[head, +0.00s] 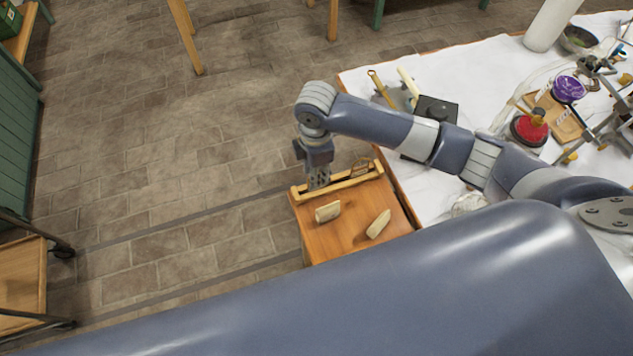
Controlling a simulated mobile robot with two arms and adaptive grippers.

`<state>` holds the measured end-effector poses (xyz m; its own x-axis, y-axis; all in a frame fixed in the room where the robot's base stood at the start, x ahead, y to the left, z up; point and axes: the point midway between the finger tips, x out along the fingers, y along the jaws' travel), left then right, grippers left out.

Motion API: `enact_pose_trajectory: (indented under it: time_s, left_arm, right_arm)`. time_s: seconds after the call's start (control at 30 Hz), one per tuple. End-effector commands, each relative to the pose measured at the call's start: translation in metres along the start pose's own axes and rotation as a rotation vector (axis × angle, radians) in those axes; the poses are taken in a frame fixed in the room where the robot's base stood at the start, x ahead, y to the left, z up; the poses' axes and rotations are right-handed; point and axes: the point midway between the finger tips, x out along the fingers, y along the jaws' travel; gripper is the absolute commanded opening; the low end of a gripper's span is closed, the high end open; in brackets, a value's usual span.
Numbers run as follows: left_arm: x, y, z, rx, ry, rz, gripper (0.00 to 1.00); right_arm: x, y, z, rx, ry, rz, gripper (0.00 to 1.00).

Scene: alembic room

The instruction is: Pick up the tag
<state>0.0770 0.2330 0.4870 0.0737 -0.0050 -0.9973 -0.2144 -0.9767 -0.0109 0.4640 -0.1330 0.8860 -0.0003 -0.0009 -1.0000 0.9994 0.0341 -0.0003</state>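Two small pale pieces lie on the small wooden table (341,240): one piece (328,211) left of centre and another piece (378,223) to the right. They may be tags, but I cannot tell for certain. My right gripper (318,183) points down at the far left part of this table, by a low wooden rack (350,184). It is a little beyond the left pale piece and apart from it. Its fingers are small and dark, and whether they are open or hold something is unclear. My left gripper is not in view.
A white-covered table (480,80) at the right holds a dark box (437,109), a red round object (529,130), a purple round object (568,89) and metal stands. Open tiled floor (170,150) lies to the left. A wooden cart (22,280) stands at the left edge.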

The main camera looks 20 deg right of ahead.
Motion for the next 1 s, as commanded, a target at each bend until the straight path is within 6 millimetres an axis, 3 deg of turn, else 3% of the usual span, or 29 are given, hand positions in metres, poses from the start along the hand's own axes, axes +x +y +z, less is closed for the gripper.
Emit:
enact_pose_trajectory:
  time_s: [0.13, 0.3, 0.53, 0.57, 0.7, 1.0]
  left_arm:
    - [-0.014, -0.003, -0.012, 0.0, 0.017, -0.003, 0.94]
    - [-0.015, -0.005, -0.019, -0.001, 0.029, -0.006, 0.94]
    - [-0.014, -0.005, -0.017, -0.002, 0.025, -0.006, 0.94]
    - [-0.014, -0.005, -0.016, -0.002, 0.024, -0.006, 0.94]
    - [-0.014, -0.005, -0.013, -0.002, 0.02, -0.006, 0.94]
    - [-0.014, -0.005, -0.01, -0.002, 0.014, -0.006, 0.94]
  right_arm:
    - [0.021, -0.004, 0.001, 0.001, -0.001, -0.005, 0.28]
    - [0.04, -0.003, 0.001, 0.0, 0.001, -0.001, 0.28]
    - [0.043, -0.002, 0.001, -0.001, 0.0, 0.0, 0.28]
    - [0.043, -0.002, 0.001, -0.001, 0.0, 0.0, 0.25]
    - [0.043, -0.002, 0.001, -0.001, 0.0, 0.0, 0.0]
    - [0.043, -0.002, 0.001, 0.0, 0.0, 0.001, 0.0]
